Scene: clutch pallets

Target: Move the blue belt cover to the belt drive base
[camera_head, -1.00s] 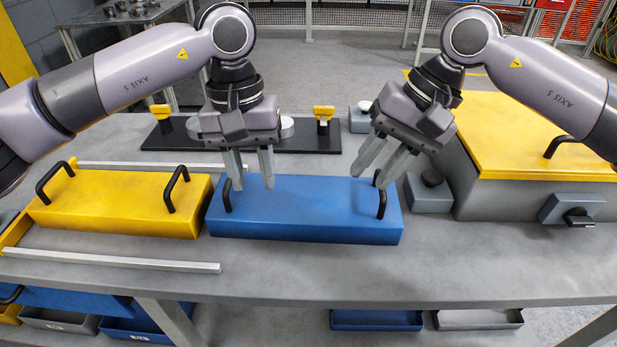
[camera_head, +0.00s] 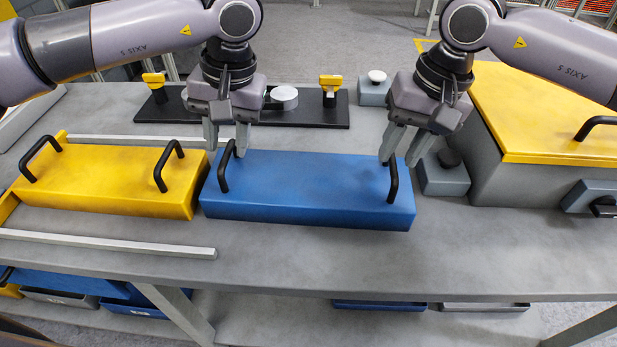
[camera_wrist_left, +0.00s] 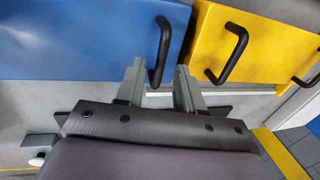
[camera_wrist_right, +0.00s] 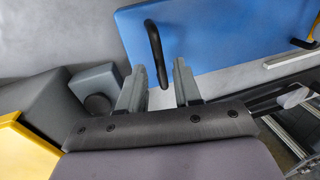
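The blue belt cover (camera_head: 305,188) is a long blue box lying on the grey bench, with a black handle at each end. My left gripper (camera_head: 226,155) is at its left handle (camera_head: 224,172); in the left wrist view the open fingers (camera_wrist_left: 158,85) stand apart near the handle (camera_wrist_left: 162,45). My right gripper (camera_head: 403,162) is at its right handle (camera_head: 392,180); in the right wrist view its open fingers (camera_wrist_right: 161,85) stand either side of the handle's end (camera_wrist_right: 155,50). The belt drive base (camera_head: 305,112) is a black plate behind the cover, with yellow blocks and a round silver part.
A yellow cover (camera_head: 110,180) with two handles lies just left of the blue one, between pale rails (camera_head: 110,242). A grey box with a yellow lid (camera_head: 545,110) stands at the right. Grey button boxes (camera_head: 374,92) (camera_head: 443,178) stand behind and beside the right gripper.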

